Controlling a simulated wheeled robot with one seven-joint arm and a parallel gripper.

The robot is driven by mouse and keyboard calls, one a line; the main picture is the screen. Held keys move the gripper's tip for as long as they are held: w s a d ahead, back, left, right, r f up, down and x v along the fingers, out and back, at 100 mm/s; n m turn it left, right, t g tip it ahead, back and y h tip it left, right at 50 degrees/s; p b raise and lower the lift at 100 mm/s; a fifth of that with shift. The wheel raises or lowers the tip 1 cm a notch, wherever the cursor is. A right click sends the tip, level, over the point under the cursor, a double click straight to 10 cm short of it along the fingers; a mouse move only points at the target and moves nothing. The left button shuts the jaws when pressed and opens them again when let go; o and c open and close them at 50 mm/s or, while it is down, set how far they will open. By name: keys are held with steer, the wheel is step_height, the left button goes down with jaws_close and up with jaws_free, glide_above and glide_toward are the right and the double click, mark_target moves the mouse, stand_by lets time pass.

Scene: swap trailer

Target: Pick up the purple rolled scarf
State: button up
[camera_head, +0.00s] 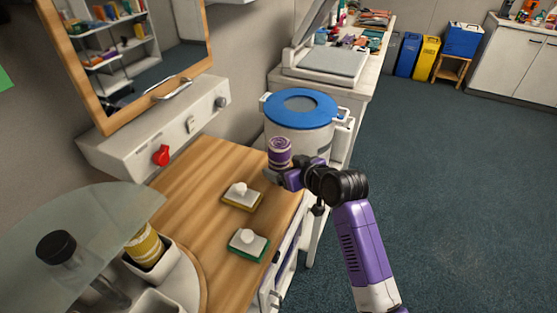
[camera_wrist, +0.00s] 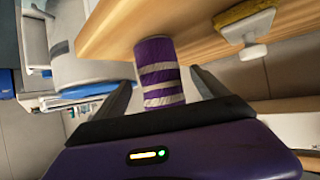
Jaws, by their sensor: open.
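The purple rolled scarf (camera_head: 279,152), banded with pale stripes, stands upright at the far right end of the wooden worktop (camera_head: 190,180), in front of a white blue-lidded bin. My gripper (camera_head: 288,174) is at the scarf's near right side and hides its lower part in the head view. In the wrist view, the scarf (camera_wrist: 160,72) appears between the two dark fingers of my open gripper (camera_wrist: 160,80). A gap shows on each side of it near the fingertips. Whether either finger touches it cannot be told.
The bin (camera_head: 300,135) is close behind the scarf. Two sponges with white handles, one yellow (camera_head: 242,195) and one green (camera_head: 248,243), lie on the worktop nearer me. A mirror (camera_head: 125,50) and a white panel with a red knob (camera_head: 161,155) stand along the left. Open floor lies right.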

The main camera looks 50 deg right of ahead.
mark_target(279, 165)
steer(key=shift+x, duration=1.5)
steer(key=c, duration=1.5)
steer(key=shift+c, duration=0.2)
steer(key=shift+r, duration=0.15)
